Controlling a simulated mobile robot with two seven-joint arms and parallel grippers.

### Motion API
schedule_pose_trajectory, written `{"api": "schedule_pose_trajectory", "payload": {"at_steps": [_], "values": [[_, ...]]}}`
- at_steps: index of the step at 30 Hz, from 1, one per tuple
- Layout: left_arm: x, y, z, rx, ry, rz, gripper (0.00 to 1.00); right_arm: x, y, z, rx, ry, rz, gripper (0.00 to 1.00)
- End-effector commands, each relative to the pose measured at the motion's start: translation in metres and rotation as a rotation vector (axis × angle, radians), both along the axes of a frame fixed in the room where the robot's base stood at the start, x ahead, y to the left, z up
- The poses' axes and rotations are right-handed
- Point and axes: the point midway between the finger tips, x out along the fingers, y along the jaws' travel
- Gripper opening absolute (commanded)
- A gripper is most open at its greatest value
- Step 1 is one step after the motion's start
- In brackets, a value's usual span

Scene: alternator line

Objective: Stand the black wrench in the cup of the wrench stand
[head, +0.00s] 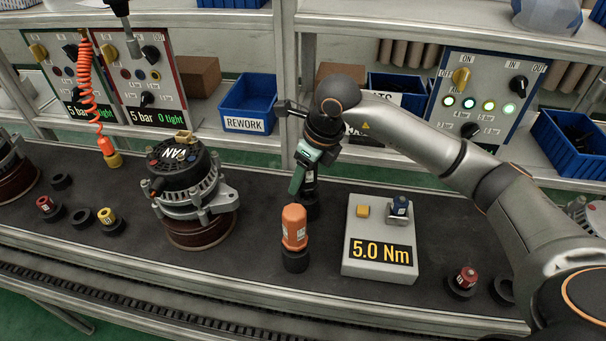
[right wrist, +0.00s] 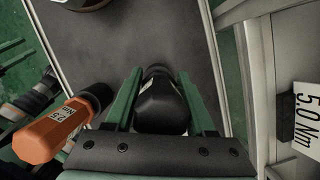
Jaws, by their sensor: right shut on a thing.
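My right gripper (head: 302,178) points down above the dark belt, with its green fingers shut on the black wrench (head: 310,184). In the right wrist view the black wrench (right wrist: 160,105) sits between the two green fingers (right wrist: 160,100). A black cup (head: 311,209) stands directly under the wrench in the head view. The fingers partly hide the wrench, and I cannot tell whether its lower end is inside the cup. The orange wrench (head: 294,228) stands upright in another black cup (head: 296,261) in front. My left gripper is not in view.
A grey box reading 5.0 Nm (head: 379,257) stands to the right. An alternator (head: 190,185) stands to the left. Several small black cups, some with coloured sockets, lie on the belt. A blue REWORK bin (head: 247,104) is behind. Bare belt (head: 255,225) shows beside the alternator.

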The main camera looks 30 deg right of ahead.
Motion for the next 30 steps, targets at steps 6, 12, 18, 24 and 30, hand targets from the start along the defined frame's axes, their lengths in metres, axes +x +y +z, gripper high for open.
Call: {"api": "schedule_pose_trajectory", "payload": {"at_steps": [6,12,18,24,30], "values": [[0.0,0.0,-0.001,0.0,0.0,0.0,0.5,0.0,0.0,-0.001,0.0,-0.002,0.0,0.0],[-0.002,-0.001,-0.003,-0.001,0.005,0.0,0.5,0.0,0.0,-0.001,0.0,-0.002,0.0,0.0],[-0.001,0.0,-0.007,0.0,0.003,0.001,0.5,0.0,0.0,-0.006,0.0,-0.002,0.0,0.0],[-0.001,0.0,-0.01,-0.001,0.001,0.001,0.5,0.0,0.0,-0.01,0.0,-0.002,0.0,0.57],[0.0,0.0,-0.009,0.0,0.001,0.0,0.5,0.0,0.0,-0.01,0.001,-0.001,0.0,0.8]]}}
